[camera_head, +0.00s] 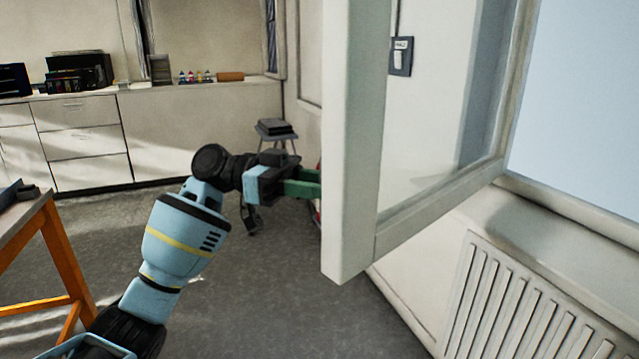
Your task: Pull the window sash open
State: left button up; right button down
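The window sash (350,150) is a white frame with a glass pane. It stands swung out into the room from the window opening (590,100) at the right, with its free edge towards me. My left arm reaches in from the lower left. My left gripper (305,183) has green fingers that point right towards the sash's free edge. Their tips end at or behind the edge, so I cannot tell whether they touch it or hold anything. A handle on the sash does not show. My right gripper is not in view.
A white radiator (520,305) is below the window sill at the lower right. An orange-legged table (62,250) stands at the left. A white cabinet counter (200,135) with boxes and small bottles lines the back. A stool (277,134) stands behind my gripper. Grey floor is clear between.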

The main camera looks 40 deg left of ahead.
pick_arm(q)
jog(key=v, duration=0.7)
jog(key=shift+a+b, duration=0.4)
jog(key=shift+s, duration=0.15)
